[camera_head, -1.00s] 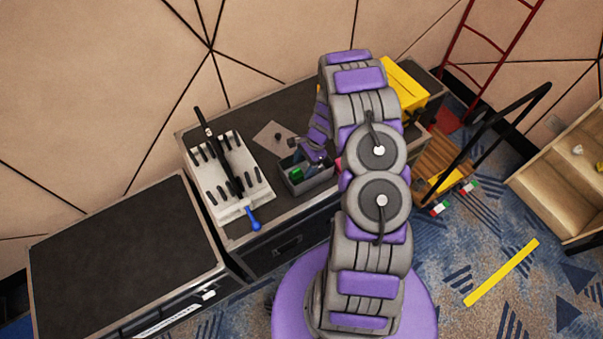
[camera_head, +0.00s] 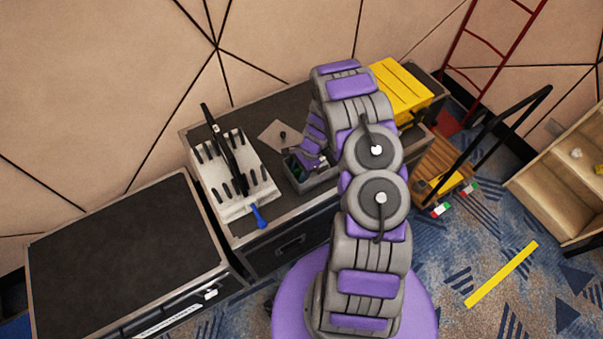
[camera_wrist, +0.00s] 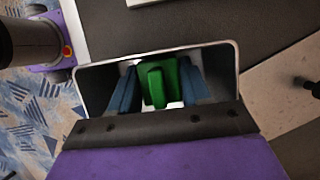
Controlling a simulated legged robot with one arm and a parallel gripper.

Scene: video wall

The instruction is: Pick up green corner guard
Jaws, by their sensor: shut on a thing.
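The green corner guard (camera_wrist: 158,84) sits between the two blue fingers of my gripper (camera_wrist: 160,76) in the wrist view. My gripper is shut on it. Both are inside or just over the opening of a small grey bin, whose light rim (camera_wrist: 180,46) frames them. In the head view the grey bin (camera_head: 318,182) stands on the black case, with my purple and grey gripper (camera_head: 296,164) reaching down into it. The guard is mostly hidden by my gripper there. I cannot tell whether the guard touches the bin floor.
A white rack (camera_head: 238,205) with black and blue-handled tools stands left of the bin. A tan sheet (camera_head: 276,134) lies behind it. A yellow box (camera_head: 402,92) sits on the right. A lower black case (camera_head: 120,255) at left is clear.

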